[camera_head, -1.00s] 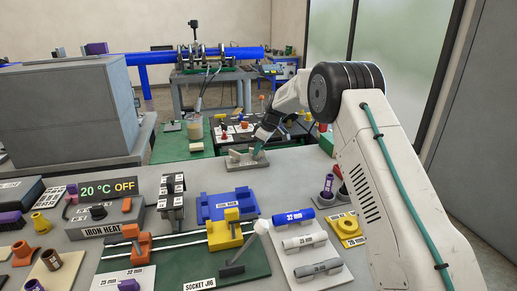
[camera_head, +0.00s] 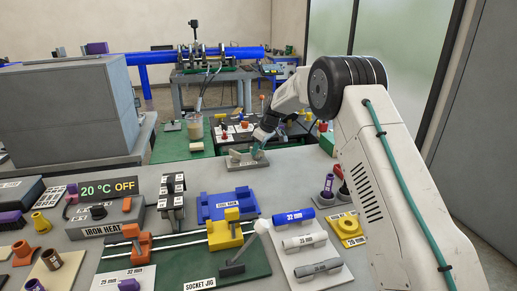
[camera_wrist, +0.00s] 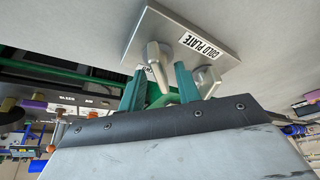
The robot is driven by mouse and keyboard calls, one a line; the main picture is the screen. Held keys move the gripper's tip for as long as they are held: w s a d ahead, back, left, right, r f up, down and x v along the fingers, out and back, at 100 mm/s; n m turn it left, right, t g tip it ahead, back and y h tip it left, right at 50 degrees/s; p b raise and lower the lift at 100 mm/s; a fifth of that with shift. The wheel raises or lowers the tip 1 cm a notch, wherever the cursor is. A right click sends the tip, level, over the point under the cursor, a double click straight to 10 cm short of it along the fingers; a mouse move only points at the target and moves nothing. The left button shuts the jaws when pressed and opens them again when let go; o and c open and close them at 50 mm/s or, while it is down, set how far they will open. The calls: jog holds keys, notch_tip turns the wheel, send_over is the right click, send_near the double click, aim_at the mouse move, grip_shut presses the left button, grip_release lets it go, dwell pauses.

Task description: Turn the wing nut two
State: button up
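The grey cold plate (camera_head: 240,165) lies on the bench top, at the middle of the head view. In the wrist view the cold plate (camera_wrist: 185,22) carries its printed label and two metal wing nuts. One wing nut (camera_wrist: 157,56) shows between and just beyond my green fingertips. The other wing nut (camera_wrist: 207,80) is to the right, outside the right finger. I cannot tell which is number two. My gripper (camera_wrist: 161,72) is open, its fingers apart; contact with a nut is not clear. In the head view my gripper (camera_head: 257,150) is small, over the plate's right part.
The blue fixture (camera_head: 215,208), yellow clamp (camera_head: 225,235) and green socket jig (camera_head: 240,272) stand nearer on the bench. A tray of pipe pieces (camera_head: 315,255) is at the right. A large grey box (camera_head: 65,115) stands left. Bare bench lies around the cold plate.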

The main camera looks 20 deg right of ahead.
jog(key=shift+r, duration=0.1)
jog(key=v, duration=0.7)
jog(key=shift+r, duration=0.25)
jog(key=shift+s+d, duration=0.1)
jog(key=shift+s, duration=0.05)
jog(key=s+f+m+g, duration=0.2)
jog(key=s+f+m, duration=0.1)
jog(key=s, duration=0.3)
jog(key=s+r+m+h, duration=0.1)
jog(key=s+r, duration=0.3)
jog(key=s, duration=1.4)
jog(key=s+r+m+h, duration=0.1)
jog(key=s+r, duration=0.3)
jog(key=s, duration=1.3)
jog(key=s+r+m+h, duration=0.1)
jog(key=s+r+m, duration=0.2)
jog(key=s, duration=1.5)
jog(key=shift+s+d+r+m, duration=0.3)
jog(key=shift+d+r, duration=0.05)
jog(key=shift+r, duration=0.55)
